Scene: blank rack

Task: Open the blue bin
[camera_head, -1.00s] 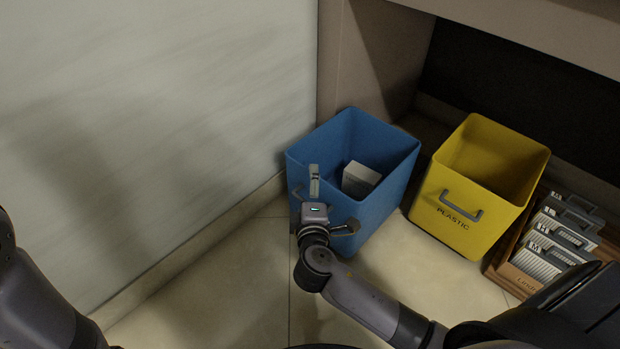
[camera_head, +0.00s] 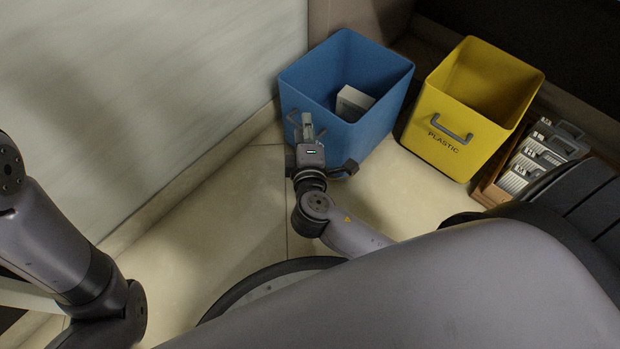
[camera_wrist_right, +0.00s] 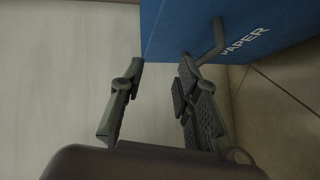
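The blue bin (camera_head: 375,125) stands on the floor by the wall in the head view, open at the top, with a small white box (camera_head: 353,103) inside. Its grey handle (camera_head: 293,118) is on its front face, partly hidden by my right gripper. The bin's PAPER lettering and handle (camera_wrist_right: 213,42) also show in the right wrist view. My right gripper (camera_head: 307,128) is in front of that face. In the wrist view its fingers (camera_wrist_right: 160,72) are apart; the handle's near end is beside the right fingertip, and I cannot tell whether they touch. My left gripper is out of view.
A yellow PLASTIC bin (camera_head: 440,150) stands right of the blue one. Beyond it is a holder with several upright files (camera_head: 540,155). The pale wall (camera_head: 150,90) closes the left side. The tiled floor (camera_head: 235,210) in front of the blue bin is clear.

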